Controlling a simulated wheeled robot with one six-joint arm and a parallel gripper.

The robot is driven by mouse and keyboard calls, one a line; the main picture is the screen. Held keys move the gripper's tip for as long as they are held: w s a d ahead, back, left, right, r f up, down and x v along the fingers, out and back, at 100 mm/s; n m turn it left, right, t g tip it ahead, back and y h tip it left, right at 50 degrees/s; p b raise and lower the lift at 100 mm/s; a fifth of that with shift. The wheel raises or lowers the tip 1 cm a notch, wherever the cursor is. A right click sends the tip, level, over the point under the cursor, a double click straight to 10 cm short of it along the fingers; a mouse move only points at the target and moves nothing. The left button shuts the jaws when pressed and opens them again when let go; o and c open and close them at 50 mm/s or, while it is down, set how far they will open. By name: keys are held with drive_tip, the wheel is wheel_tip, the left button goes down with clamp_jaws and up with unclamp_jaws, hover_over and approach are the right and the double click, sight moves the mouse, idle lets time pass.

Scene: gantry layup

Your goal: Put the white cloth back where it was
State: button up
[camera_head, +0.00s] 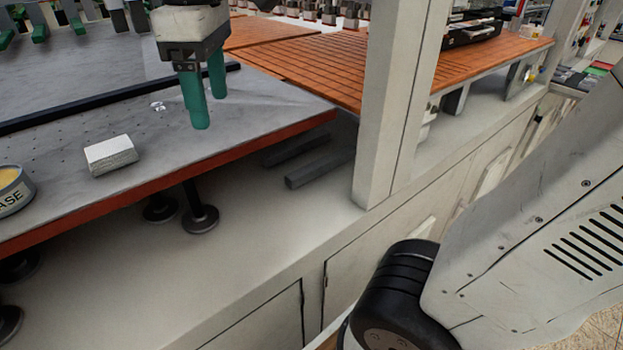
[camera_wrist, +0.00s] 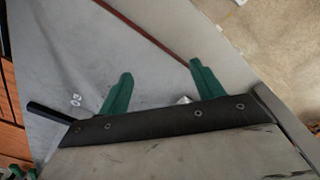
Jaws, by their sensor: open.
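The white cloth (camera_head: 110,155) looks like a small folded block. It lies flat on the grey perforated table top (camera_head: 60,165), close to its red front edge. My gripper (camera_head: 208,108), with green fingers, is above the same table, to the right of the cloth and apart from it. Its fingers (camera_wrist: 160,70) are spread in the wrist view with nothing held between them. A small white corner (camera_wrist: 183,100), probably the cloth, shows past the gripper's dark base there; the rest is hidden.
A round tin with a yellow top (camera_head: 12,188) stands left of the cloth. A black bar (camera_head: 95,96) crosses the table behind. Small shiny bits (camera_head: 157,105) lie near the gripper. A pale upright post (camera_head: 392,100) stands to the right, before an orange slatted surface (camera_head: 345,70).

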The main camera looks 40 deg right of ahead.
drive_tip(key=s+d+f+m, duration=0.8)
drive_tip(key=s+f, duration=0.3)
drive_tip(key=f, duration=0.2)
drive_tip(key=shift+s+m+t, duration=0.4)
drive_tip(key=shift+m, duration=0.4)
